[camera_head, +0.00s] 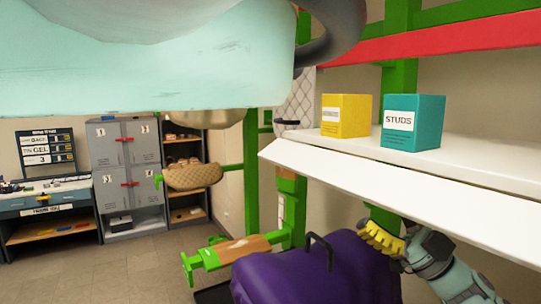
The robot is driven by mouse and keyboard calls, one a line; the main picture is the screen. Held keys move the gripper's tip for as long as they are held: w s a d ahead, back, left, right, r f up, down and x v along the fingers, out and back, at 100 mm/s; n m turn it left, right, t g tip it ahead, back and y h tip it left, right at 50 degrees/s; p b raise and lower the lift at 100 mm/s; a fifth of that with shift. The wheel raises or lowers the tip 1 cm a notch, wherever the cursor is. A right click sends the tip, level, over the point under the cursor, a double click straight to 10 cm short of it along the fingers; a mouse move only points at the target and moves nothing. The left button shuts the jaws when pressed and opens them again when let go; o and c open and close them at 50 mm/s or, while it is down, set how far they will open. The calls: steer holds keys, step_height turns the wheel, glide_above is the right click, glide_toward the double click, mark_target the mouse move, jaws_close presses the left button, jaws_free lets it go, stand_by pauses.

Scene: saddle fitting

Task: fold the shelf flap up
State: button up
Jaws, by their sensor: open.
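The white shelf flap (400,192) runs along the front of the white shelf (480,155). It slopes down and outward from the shelf, with its long free edge toward me. My gripper (384,240) is at the lower right, below the flap's free edge, beside the purple cover. Yellow ridged parts show at its end. The flap's edge hides part of it, and I cannot tell whether it touches the flap. Nothing shows held in it.
A yellow box (346,117) and a teal STUDS box (412,123) stand on the shelf. A purple cover (310,272) with a black handle lies below. Grey lockers (125,165) stand behind open floor at left.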

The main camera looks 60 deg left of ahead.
steer(key=shift+p+x, duration=0.55)
steer(key=shift+x, duration=0.65)
steer(key=shift+a, duration=0.1)
steer(key=shift+o, duration=0.4)
jaws_close()
